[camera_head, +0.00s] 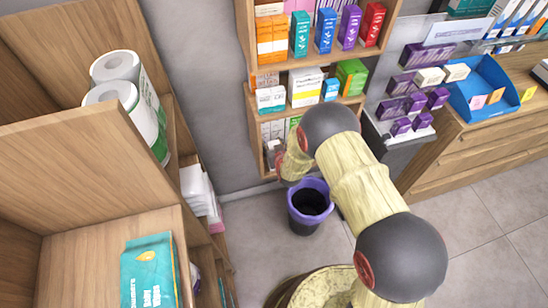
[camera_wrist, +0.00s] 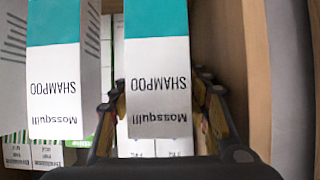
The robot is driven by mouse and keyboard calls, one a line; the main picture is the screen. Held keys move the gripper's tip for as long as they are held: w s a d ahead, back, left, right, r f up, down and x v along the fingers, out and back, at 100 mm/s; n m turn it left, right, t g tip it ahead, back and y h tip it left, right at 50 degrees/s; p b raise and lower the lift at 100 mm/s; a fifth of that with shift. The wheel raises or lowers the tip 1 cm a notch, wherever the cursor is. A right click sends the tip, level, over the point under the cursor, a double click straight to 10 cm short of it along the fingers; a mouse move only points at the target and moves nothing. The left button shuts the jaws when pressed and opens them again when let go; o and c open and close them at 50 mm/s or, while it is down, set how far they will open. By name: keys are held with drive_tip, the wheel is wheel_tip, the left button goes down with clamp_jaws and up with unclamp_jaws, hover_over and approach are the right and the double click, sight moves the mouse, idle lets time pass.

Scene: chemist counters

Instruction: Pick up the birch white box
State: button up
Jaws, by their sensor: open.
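A white box with a teal band, printed "Mossquill SHAMPOO" (camera_wrist: 158,70), fills the middle of the wrist view, its print upside down. My gripper (camera_wrist: 162,103) is open, with one finger on each side of this box. I cannot tell whether the fingers touch it. A matching white and teal box (camera_wrist: 55,70) stands to its left, outside the fingers. No label says birch; the box between the fingers has a white lower part. In the head view my gripper (camera_head: 275,156) is at the lower shelf, partly hidden by my arm.
White boxes with small print (camera_wrist: 32,153) lie close by in the wrist view. A wooden shelf side (camera_wrist: 257,70) is close on the right. In the head view, shelves of boxes (camera_head: 298,110) stand above, and a purple-rimmed bin (camera_head: 310,184) stands on the floor below.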

drive_tip(key=shift+c, duration=0.9)
drive_tip(key=c, duration=0.7)
drive_tip(key=shift+r, duration=0.1)
drive_tip(key=shift+c, duration=0.9)
